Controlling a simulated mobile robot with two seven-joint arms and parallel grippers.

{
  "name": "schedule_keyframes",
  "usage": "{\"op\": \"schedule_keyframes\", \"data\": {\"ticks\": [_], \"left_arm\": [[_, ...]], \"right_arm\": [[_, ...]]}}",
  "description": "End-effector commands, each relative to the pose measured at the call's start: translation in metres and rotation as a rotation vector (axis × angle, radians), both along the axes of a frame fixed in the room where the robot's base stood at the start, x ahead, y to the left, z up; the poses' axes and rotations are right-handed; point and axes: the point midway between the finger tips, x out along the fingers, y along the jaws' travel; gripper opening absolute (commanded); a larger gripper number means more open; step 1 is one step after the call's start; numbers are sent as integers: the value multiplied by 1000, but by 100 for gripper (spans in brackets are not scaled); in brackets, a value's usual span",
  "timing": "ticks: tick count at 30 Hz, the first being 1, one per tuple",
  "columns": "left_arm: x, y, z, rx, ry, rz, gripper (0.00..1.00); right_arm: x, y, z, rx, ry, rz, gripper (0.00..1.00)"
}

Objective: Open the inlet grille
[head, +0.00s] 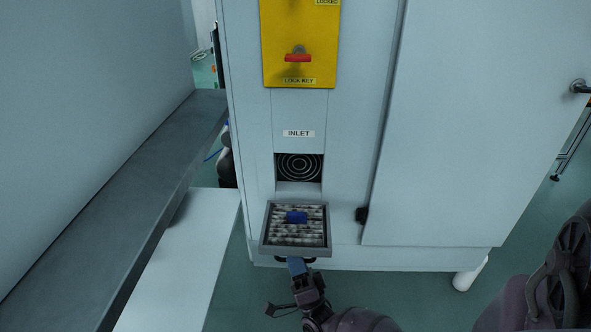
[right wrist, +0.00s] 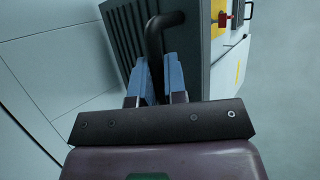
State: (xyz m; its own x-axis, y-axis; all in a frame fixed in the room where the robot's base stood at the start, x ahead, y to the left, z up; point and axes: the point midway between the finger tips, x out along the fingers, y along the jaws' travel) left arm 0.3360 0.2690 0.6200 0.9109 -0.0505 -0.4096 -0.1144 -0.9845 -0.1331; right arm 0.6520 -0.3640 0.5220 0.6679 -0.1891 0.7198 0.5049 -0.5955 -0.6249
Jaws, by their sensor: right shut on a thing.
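The inlet grille (head: 265,230) is swung down from the cabinet front below the INLET label and lies roughly flat, its framed inside facing up. A pleated, dirty-looking filter (head: 312,238) with a blue tab (head: 297,217) sits in it. Above it, the inlet opening (head: 299,167) shows a round fan guard. My right gripper (head: 297,266) is at the grille's near edge. In the right wrist view its blue fingers (right wrist: 158,80) are shut on the black handle (right wrist: 155,38), beside the slatted outer face of the grille (right wrist: 122,35). My left gripper is not in view.
A yellow panel (head: 300,45) with a red lock key (head: 298,58) is above the inlet. A closed cabinet door (head: 460,130) is to the right. A grey ledge (head: 120,205) and a white surface (head: 190,260) bound the left side. Green floor is open in front.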

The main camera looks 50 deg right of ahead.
Motion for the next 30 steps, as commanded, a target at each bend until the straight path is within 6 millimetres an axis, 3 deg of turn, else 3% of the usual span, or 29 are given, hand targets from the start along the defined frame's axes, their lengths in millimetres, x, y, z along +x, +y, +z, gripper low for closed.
{"op": "schedule_keyframes", "data": {"ticks": [5,6,10,22,30], "left_arm": [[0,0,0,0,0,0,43],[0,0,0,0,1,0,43],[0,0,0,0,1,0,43],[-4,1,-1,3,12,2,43],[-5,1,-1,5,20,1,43]], "right_arm": [[3,-4,4,-2,-6,-8,0],[3,-4,4,-2,-6,-9,19],[2,-3,3,-1,-4,-6,37],[-3,0,-3,1,-1,-4,37],[-30,8,-34,1,2,-4,37]]}}
